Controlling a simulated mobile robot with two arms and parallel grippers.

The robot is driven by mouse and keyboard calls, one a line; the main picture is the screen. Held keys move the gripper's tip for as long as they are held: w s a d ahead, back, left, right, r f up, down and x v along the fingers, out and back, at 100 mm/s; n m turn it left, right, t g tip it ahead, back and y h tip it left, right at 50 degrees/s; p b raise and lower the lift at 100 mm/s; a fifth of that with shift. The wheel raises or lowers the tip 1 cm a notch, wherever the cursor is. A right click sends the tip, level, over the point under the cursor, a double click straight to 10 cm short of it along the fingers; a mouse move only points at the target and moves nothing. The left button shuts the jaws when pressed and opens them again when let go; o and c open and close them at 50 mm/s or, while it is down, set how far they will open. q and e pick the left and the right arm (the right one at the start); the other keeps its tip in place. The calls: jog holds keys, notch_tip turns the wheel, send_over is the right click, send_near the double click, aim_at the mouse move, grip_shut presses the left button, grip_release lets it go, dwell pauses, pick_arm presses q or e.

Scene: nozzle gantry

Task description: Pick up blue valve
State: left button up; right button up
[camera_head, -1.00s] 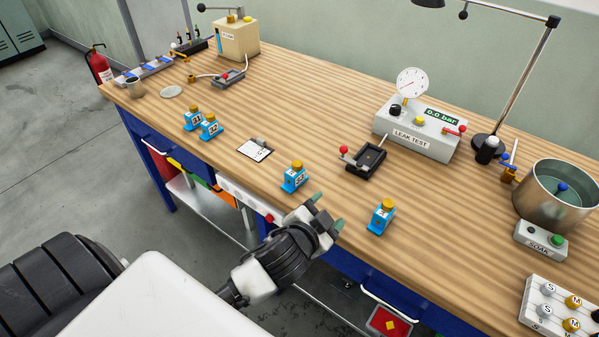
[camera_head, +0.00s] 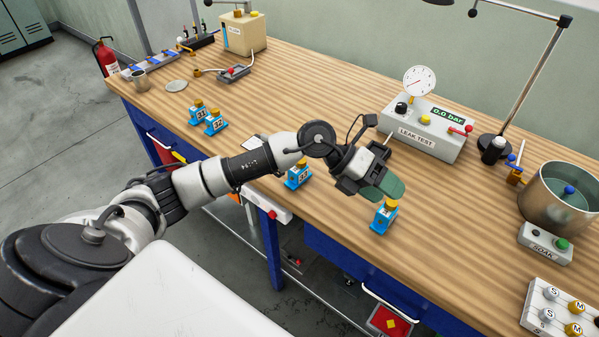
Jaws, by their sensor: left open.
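Several small blue valves with yellow tops stand on the wooden bench. Blue valve 31 (camera_head: 197,115) and blue valve 32 (camera_head: 215,126) are at the left. Blue valve 33 (camera_head: 296,178) stands near the front edge, partly covered by my left arm. Another blue valve (camera_head: 383,218) stands upright to its right. My right gripper is not in view.
The leak test box (camera_head: 424,132) with a gauge stands behind the gripper. A metal pot (camera_head: 556,207), a soak box (camera_head: 543,243) and a sorting tray (camera_head: 557,310) are at the right. A lamp (camera_head: 540,70) rises at the back. Bench between right-hand valve and pot is clear.

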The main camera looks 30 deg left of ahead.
pick_arm(q)
jog(key=w+a+f+g+y, duration=0.1)
jog(key=w+a+f+y, duration=0.1)
jog(key=a+y, duration=0.6)
jog(key=g+y, duration=0.1)
jog(key=y, duration=0.3)
send_near(301, 170)
jog(key=shift+w+a+f+n, duration=0.45)
jog(key=shift+a+f, duration=0.1)
jog(key=shift+a, duration=0.2)
jog(key=shift+a+f, duration=0.15)
jog(key=shift+f, duration=0.2)
notch_tip(301, 170, down, 4)
jog(key=shift+f+p, duration=0.2)
jog(key=shift+p, duration=0.25)
jog(key=f, duration=0.1)
jog(key=f+p, duration=0.1)
jog(key=f, duration=0.3)
jog(key=shift+w+d+p, duration=0.3)
jog(key=shift+w+d, duration=0.05)
jog(key=shift+d, duration=0.05)
jog(key=shift+f, duration=0.25)
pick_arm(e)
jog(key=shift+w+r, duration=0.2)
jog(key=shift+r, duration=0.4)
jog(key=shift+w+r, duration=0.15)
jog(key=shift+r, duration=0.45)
pick_arm(q)
jog(key=shift+c, duration=0.5)
